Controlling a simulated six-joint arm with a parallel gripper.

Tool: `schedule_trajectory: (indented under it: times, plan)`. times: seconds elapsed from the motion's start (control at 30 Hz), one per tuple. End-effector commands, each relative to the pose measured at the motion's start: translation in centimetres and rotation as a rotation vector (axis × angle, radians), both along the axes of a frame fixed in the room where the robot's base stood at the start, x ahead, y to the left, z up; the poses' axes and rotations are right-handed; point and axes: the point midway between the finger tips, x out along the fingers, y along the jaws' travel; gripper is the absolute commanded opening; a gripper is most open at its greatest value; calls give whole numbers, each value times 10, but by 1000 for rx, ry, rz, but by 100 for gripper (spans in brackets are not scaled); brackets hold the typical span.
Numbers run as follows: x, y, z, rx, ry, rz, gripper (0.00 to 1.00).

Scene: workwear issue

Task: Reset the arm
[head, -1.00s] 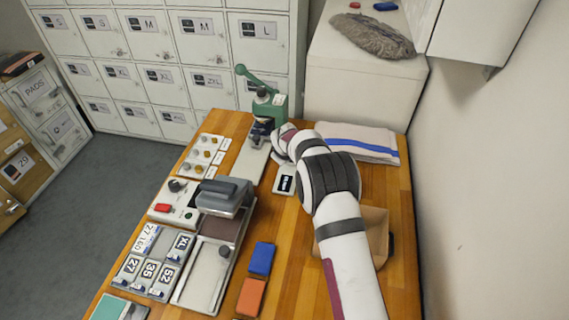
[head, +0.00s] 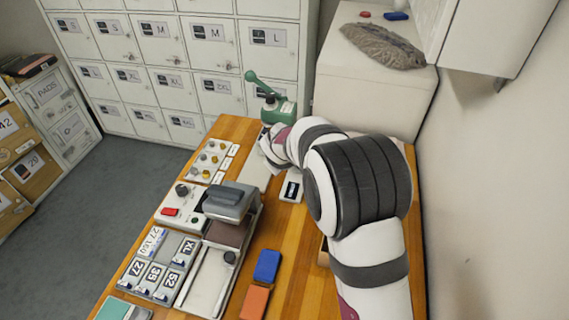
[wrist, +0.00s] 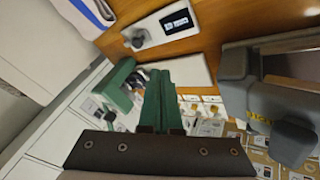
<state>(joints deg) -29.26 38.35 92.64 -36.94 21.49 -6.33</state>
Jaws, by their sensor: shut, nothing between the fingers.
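My arm (head: 365,190) reaches from the lower right over the right part of the wooden table, with its elbow raised high. Its wrist end (head: 275,150) is near the far edge, close to the green lever press (head: 280,110). The fingers are hidden in the head view. In the wrist view my gripper (wrist: 160,80) shows two green fingers side by side, shut and empty. The press also shows left of the fingers in the wrist view (wrist: 118,88); the gap between them cannot be judged.
A grey press machine (head: 230,203), number tiles (head: 158,268) and a knob panel (head: 210,160) fill the table's left side. Blue (head: 267,265) and orange (head: 254,302) pads lie in front. A small labelled plate (head: 291,187) lies beside the wrist. White lockers and a wall bound the table.

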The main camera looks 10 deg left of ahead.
Motion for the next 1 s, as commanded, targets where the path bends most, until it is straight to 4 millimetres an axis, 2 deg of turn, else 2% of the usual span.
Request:
schedule_trajectory:
  times: [0.37, 0.47, 0.53, 0.57, 0.6, 0.67, 0.7, 0.73, 0.8, 0.9, 1.0]
  plan:
    - [0, -1, 0, 0, 1, -2, 0]
    - [-7, -25, 15, 10, 24, -83, 0]
    - [-28, -68, 39, 35, 73, -235, 0]
    - [-43, -91, 50, 51, 106, -321, 0]
    - [-70, -123, 64, 75, 154, -446, 0]
    - [-118, -164, 81, 123, 237, -637, 0]
    - [-154, -185, 89, 160, 294, -760, 0]
    - [-183, -198, 93, 190, 338, -849, 0]
    - [-246, -215, 98, 261, 440, -1037, 0]
    - [-320, -219, 96, 355, 570, -1241, 0]
    - [-363, -212, 91, 420, 659, -1360, 0]
